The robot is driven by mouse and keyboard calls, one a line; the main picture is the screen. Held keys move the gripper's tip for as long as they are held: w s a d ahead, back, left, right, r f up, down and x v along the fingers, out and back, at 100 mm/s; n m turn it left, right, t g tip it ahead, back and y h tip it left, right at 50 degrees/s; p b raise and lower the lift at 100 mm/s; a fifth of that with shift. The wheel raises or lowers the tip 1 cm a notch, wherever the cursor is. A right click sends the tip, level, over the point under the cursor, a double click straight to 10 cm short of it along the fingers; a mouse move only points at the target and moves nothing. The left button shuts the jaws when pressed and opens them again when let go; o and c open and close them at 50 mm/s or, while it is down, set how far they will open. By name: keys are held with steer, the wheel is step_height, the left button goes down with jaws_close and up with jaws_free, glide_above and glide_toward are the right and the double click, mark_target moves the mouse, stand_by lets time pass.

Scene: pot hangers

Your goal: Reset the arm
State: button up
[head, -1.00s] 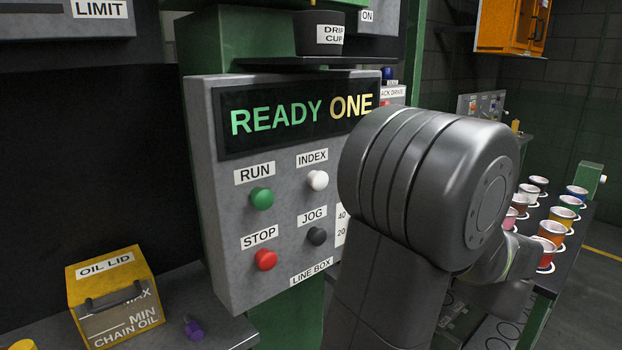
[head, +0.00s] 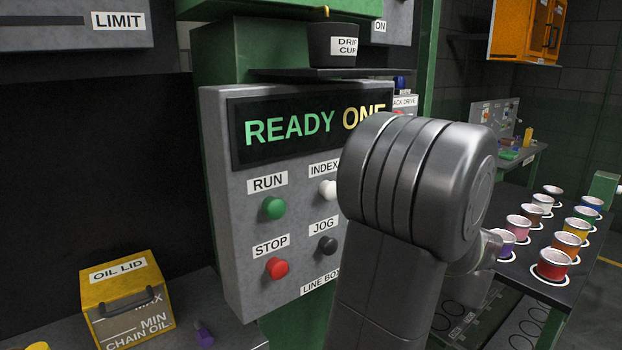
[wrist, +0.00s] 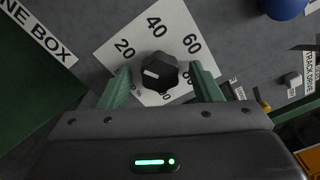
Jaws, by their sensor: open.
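My gripper (wrist: 160,88) shows in the wrist view, its two green fingers apart and empty. A black dial knob (wrist: 158,72) on a white scale plate marked 20, 40, 60 (wrist: 135,35) appears between and beyond the fingertips. I cannot tell whether the fingers touch the knob; nothing is gripped. In the head view my arm (head: 410,190) stands in front of the right side of the line box (head: 225,220), hiding my gripper and the dial. The box's screen (head: 300,125) reads READY ONE, partly covered.
The box carries green RUN (head: 274,208), red STOP (head: 277,268), white INDEX (head: 328,190) and black JOG (head: 327,245) buttons. A yellow chain oil box (head: 125,300) is at lower left. Several paint cups (head: 553,263) stand on a dark table at right. A drip cup (head: 333,45) sits above the screen.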

steer(key=v, duration=1.4)
steer(key=x, duration=1.4)
steer(key=s+d+m+p, duration=0.3)
steer(key=s+m+p, duration=0.2)
steer(key=m+p, duration=0.7)
steer(key=shift+d+p, duration=0.4)
steer(key=shift+p, duration=1.8)
steer(key=shift+s, duration=0.1)
